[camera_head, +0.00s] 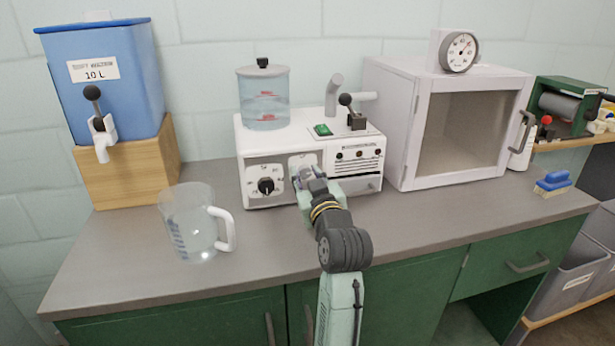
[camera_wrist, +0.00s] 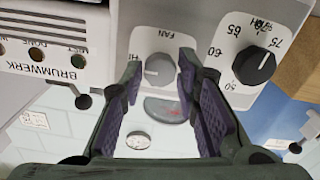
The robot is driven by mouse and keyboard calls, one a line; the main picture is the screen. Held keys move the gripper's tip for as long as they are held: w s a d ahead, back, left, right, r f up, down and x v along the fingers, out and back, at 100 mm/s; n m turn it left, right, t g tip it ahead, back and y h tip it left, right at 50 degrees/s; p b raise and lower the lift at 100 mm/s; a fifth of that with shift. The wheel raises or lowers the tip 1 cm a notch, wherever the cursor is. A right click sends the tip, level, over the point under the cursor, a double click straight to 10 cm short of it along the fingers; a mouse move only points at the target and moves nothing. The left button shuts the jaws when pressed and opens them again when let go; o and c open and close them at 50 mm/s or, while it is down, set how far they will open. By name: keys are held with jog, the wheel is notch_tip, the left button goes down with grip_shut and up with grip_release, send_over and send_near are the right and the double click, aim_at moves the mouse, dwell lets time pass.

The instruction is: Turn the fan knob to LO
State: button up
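The fan knob (camera_wrist: 158,70) is a small grey round knob on a white dial plate (camera_wrist: 150,42) marked FAN. The wrist view is upside down, and HI reads at the plate's left edge. My gripper (camera_wrist: 160,62) is open, with one purple-padded finger on each side of the knob. Gaps show between the pads and the knob, and I cannot tell how deep the fingertips reach. In the head view my gripper (camera_head: 308,178) is at the front of the white machine (camera_head: 262,150) and hides the fan knob. The LO mark is hidden.
A black temperature knob (camera_head: 266,186) sits left of the fan dial. A water tank (camera_head: 264,98) and a black-ball lever (camera_head: 347,101) stand on the machine. A clear jug (camera_head: 195,230) and blue dispenser (camera_head: 105,80) are left; a white cabinet (camera_head: 405,100) is right.

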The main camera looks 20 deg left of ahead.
grip_shut()
jog(key=shift+n, duration=0.3)
jog(key=n+b, duration=0.1)
jog(key=n, duration=0.1)
jog(key=shift+f+n, duration=0.1)
jog(key=shift+n, duration=0.2)
jog(key=n+b, duration=0.3)
jog(key=n, duration=0.1)
jog(key=shift+n, duration=0.3)
jog(key=n+b, duration=0.3)
jog(key=n, duration=0.2)
jog(key=shift+f, duration=0.1)
jog(key=n+b, duration=0.3)
jog(key=n, duration=0.2)
